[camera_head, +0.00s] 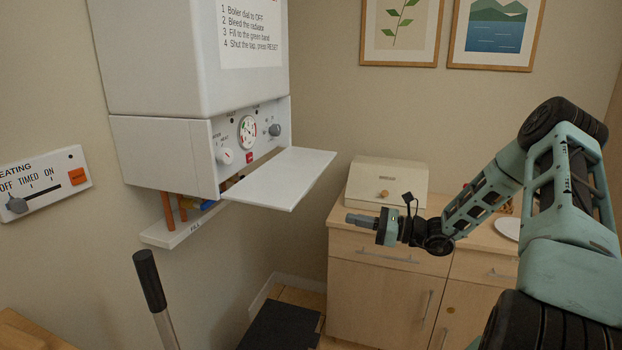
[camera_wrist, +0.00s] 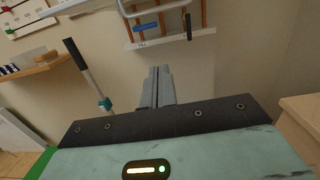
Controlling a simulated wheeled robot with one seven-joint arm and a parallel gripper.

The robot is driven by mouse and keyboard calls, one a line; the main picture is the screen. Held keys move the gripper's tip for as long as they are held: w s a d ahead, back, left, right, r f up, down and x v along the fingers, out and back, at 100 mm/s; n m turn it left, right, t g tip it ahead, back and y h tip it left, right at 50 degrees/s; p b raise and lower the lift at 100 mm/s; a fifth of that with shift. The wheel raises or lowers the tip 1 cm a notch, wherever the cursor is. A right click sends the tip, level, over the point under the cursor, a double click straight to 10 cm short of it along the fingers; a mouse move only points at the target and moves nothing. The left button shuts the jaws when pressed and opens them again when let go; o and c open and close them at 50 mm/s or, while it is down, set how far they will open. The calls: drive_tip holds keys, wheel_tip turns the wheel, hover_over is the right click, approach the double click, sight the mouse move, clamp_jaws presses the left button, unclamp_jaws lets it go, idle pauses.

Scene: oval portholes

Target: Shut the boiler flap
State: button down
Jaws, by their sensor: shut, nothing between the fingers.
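The boiler flap (camera_head: 283,176) is a white panel hanging open from the lower front of the white boiler (camera_head: 190,50). It sticks out nearly level, below the control panel with its gauge (camera_head: 248,132) and knobs. My gripper (camera_head: 352,219) is shut and empty, to the right of the flap and below it, apart from it. In the wrist view my gripper's closed fingers (camera_wrist: 158,82) point toward the wall below the boiler, where copper pipes (camera_wrist: 172,18) and a white ledge (camera_wrist: 165,42) show. A pale strip at the top of that view may be the flap's edge.
A wooden cabinet (camera_head: 385,285) with a cream bread bin (camera_head: 388,183) stands behind my gripper. A heating control panel (camera_head: 45,185) is on the left wall. A black-handled lever (camera_head: 150,280) stands at the front left. The space in front of the flap looks clear.

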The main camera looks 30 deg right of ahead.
drive_tip(key=w+a+r+p, duration=0.4)
drive_tip(key=w+a+p, duration=0.1)
drive_tip(key=w, duration=0.3)
drive_tip(key=shift+w+a+r, duration=0.2)
drive_tip(key=shift+a+r, duration=0.2)
drive_tip(key=shift+a, duration=0.15)
